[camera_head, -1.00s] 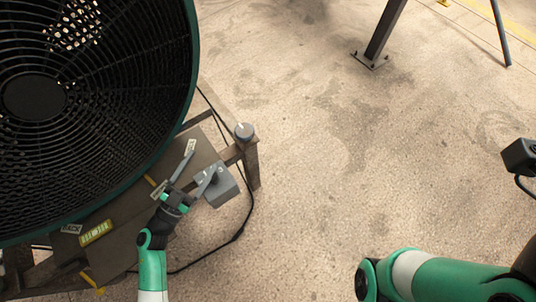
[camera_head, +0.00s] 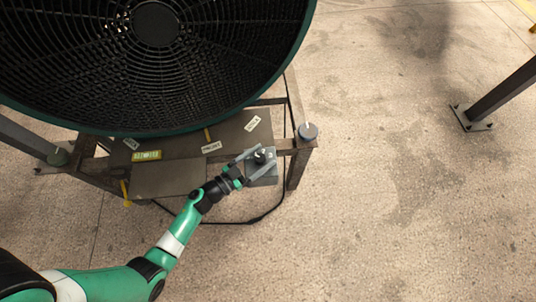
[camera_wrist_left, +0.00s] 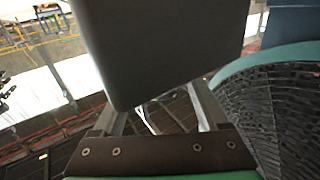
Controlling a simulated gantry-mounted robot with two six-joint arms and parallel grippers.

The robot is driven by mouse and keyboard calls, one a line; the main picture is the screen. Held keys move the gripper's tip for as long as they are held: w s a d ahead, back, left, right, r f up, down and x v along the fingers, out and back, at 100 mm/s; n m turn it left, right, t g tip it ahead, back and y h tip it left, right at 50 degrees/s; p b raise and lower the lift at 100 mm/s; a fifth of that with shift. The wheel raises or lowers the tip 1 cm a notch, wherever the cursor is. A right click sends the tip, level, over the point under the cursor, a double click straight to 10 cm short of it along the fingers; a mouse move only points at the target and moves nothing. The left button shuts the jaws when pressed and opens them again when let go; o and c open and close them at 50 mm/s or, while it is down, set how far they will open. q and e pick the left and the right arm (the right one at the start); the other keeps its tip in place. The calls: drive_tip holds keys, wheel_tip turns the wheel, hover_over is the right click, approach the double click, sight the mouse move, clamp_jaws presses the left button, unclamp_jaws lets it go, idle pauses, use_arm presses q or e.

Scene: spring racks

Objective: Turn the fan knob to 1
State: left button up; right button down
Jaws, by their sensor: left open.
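The fan (camera_head: 155,60) is large, round and black with a green rim, at the upper left of the head view. A small grey control box (camera_head: 264,176) sits at the front right of its stand. The dark fan knob (camera_head: 260,155) is on the box, with a number mark beside it. My left gripper (camera_head: 262,160) is open, its two grey fingers on either side of the knob; I cannot tell whether they touch it. In the left wrist view a grey block, apparently the control box (camera_wrist_left: 165,50), fills the upper middle beyond the fingers. My right gripper is out of view.
A black cable (camera_head: 262,217) loops below the stand. A dark metal leg (camera_head: 490,100) stands at right. The concrete floor (camera_head: 400,220) is clear.

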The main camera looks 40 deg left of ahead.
use_arm(q)
drive_tip(key=shift+w+d+b, duration=0.2)
drive_tip(key=shift+w+b, duration=0.1)
drive_tip(key=shift+w, duration=1.15)
drive_tip(key=shift+c, duration=0.3)
clamp_jaws()
